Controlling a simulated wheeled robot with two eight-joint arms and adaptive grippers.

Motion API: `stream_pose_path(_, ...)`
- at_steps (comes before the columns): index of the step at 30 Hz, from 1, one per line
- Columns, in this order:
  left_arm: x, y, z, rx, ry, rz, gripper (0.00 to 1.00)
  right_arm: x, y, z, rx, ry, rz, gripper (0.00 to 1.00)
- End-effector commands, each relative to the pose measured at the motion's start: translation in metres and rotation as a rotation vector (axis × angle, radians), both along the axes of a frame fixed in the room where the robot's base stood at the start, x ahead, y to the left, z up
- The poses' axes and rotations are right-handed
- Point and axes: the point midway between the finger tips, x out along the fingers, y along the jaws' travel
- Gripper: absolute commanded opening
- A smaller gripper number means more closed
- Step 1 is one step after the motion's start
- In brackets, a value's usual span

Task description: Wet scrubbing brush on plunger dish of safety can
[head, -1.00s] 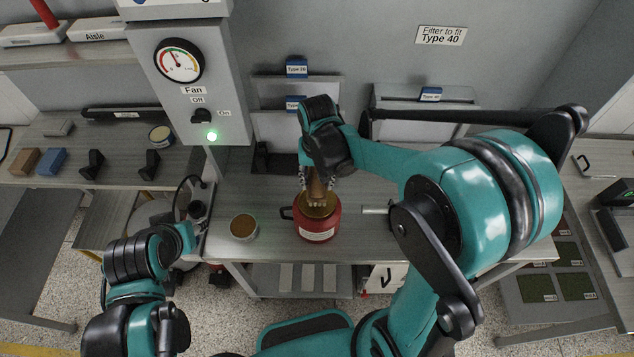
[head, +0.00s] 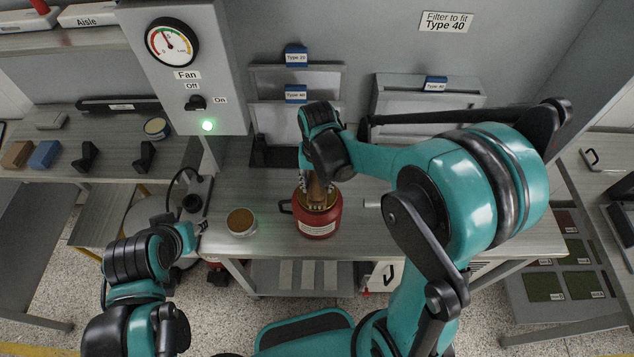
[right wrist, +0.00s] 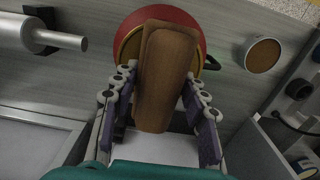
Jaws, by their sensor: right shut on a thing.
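The red safety can (head: 318,222) stands upright on the metal bench in the head view, with a brass-coloured dish on top. My right gripper (head: 317,187) is directly above it, shut on the brown scrubbing brush (head: 319,193). The brush's lower end is at the dish; I cannot tell whether it presses down. In the right wrist view the brush (right wrist: 162,85) lies between the two fingers (right wrist: 158,115) and covers much of the dish and red can (right wrist: 150,17).
A round tin with a brown top (head: 241,222) stands left of the can. A grey cylinder (head: 373,203) lies to the right. The fan control box (head: 190,85) hangs behind, its green light on. The bench front between tin and can is clear.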

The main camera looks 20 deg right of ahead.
Motion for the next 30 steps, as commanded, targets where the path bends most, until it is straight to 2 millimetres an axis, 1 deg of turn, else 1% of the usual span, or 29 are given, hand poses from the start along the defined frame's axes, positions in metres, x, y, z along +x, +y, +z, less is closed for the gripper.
stream_pose_path(14, 0.0000, 0.0000, 0.0003, 0.000, 0.000, 0.000, 0.39, -0.0001, 0.0000, 0.0003, 0.000, 0.000, 0.000, 0.20)
stream_pose_path(30, 0.0000, 0.0000, -0.0052, 0.000, 0.000, 0.000, 0.39, -0.0001, 0.0000, -0.0058, 0.000, 0.000, 0.000, 0.20)
